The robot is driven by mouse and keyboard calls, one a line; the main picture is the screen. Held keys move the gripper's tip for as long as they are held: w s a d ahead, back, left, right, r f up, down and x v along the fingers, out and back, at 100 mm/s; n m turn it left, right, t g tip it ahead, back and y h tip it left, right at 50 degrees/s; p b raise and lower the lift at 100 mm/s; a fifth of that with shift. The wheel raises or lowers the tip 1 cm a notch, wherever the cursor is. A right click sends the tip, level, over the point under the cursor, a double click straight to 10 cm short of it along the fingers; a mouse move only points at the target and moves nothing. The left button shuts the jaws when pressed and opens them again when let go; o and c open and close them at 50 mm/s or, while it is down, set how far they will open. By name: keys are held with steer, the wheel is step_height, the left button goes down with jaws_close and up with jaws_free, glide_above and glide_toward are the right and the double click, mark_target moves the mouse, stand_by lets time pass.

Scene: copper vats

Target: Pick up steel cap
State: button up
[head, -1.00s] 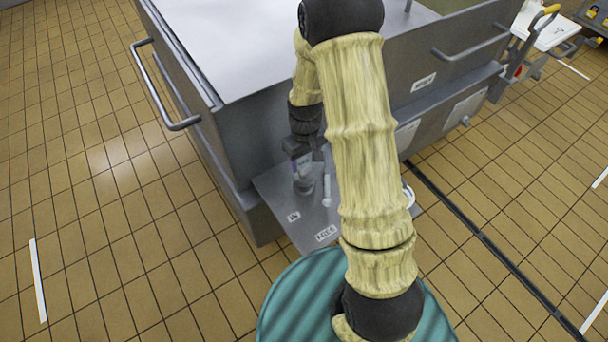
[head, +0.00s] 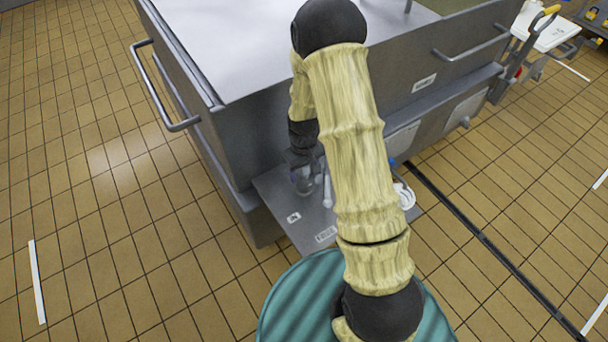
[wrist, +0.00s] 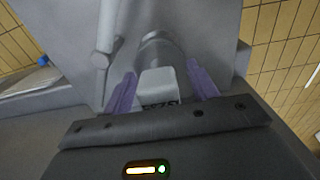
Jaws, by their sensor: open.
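A small round grey steel piece, which looks like the steel cap (wrist: 158,47), stands on a grey shelf plate (wrist: 219,38). In the head view the cap (head: 303,186) is small and sits just below my gripper (head: 303,164), partly covered by it. In the wrist view my gripper (wrist: 163,84) is open, with one purple finger on each side of the cap's near end, a pale block. I cannot tell whether the fingers touch it. A grey lever with a round joint (wrist: 104,60) stands close by the left finger.
A large grey steel vat (head: 262,130) rises directly behind the shelf, with a side handle (head: 160,90). Labels (head: 325,235) lie on the shelf's front. A white coiled item (head: 405,196) is at its right. A teal ribbed drum top (head: 290,305) is in front.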

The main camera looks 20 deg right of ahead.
stand_by(0.3)
steer(key=c, duration=1.2)
steer(key=shift+o, duration=0.2)
step_height(320, 180, up, 10)
steer(key=shift+r+p, duration=0.1)
steer(key=shift+p, duration=0.5)
step_height(320, 180, up, 6)
steer(key=p, duration=0.6)
steer(key=shift+r, duration=0.25)
steer(key=shift+f, duration=0.1)
